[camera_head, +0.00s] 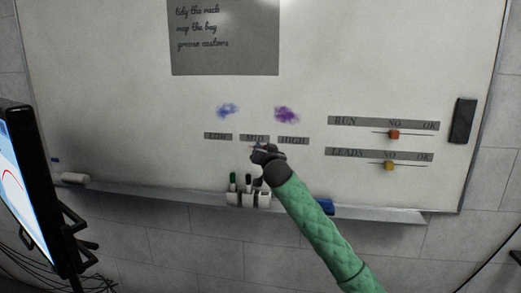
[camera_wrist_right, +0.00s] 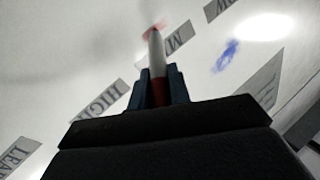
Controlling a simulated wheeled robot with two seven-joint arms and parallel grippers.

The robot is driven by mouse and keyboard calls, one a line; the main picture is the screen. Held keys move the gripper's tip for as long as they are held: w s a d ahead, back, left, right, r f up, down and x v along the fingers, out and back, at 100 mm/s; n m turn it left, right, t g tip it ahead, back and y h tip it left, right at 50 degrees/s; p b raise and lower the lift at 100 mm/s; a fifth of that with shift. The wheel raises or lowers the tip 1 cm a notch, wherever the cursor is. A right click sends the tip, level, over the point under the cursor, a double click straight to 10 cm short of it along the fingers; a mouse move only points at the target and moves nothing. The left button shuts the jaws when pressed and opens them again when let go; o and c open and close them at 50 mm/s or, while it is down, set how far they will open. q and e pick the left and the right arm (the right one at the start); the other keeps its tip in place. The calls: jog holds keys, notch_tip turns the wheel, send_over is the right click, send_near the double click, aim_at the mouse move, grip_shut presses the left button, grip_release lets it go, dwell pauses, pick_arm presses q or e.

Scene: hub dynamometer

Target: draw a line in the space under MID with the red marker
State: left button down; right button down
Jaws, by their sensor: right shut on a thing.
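The whiteboard (camera_head: 120,100) carries three grey labels, LOW (camera_head: 217,136), MID (camera_head: 254,137) and HIGH (camera_head: 293,140). My right gripper (camera_head: 262,150) is just below the MID label, in front of the space under it. In the right wrist view it is shut on the red marker (camera_wrist_right: 157,62), which has a white body and a red band near the jaws. The marker's tip points at the board close to the MID label (camera_wrist_right: 178,38). A reddish patch (camera_wrist_right: 157,27) shows by the tip; whether the tip touches the board is unclear. My left gripper is out of view.
A holder (camera_head: 234,199) on the board's ledge has a green marker (camera_head: 233,180) and a black marker (camera_head: 248,182). A blue object (camera_head: 325,206) lies to its right. Blue (camera_head: 227,110) and purple (camera_head: 287,115) smudges are above the labels. A monitor (camera_head: 22,200) stands at left.

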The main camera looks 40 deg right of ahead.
dwell(0.3)
jog(key=shift+s+d+r, duration=0.1)
jog(key=shift+s+d, duration=0.35)
jog(key=shift+s, duration=0.1)
jog(key=shift+s+d, duration=0.45)
jog(key=shift+s, duration=0.05)
dwell(0.4)
jog(key=shift+s+d, duration=0.45)
jog(key=shift+s, duration=0.1)
jog(key=shift+s+d, duration=0.4)
jog(key=shift+s, duration=0.1)
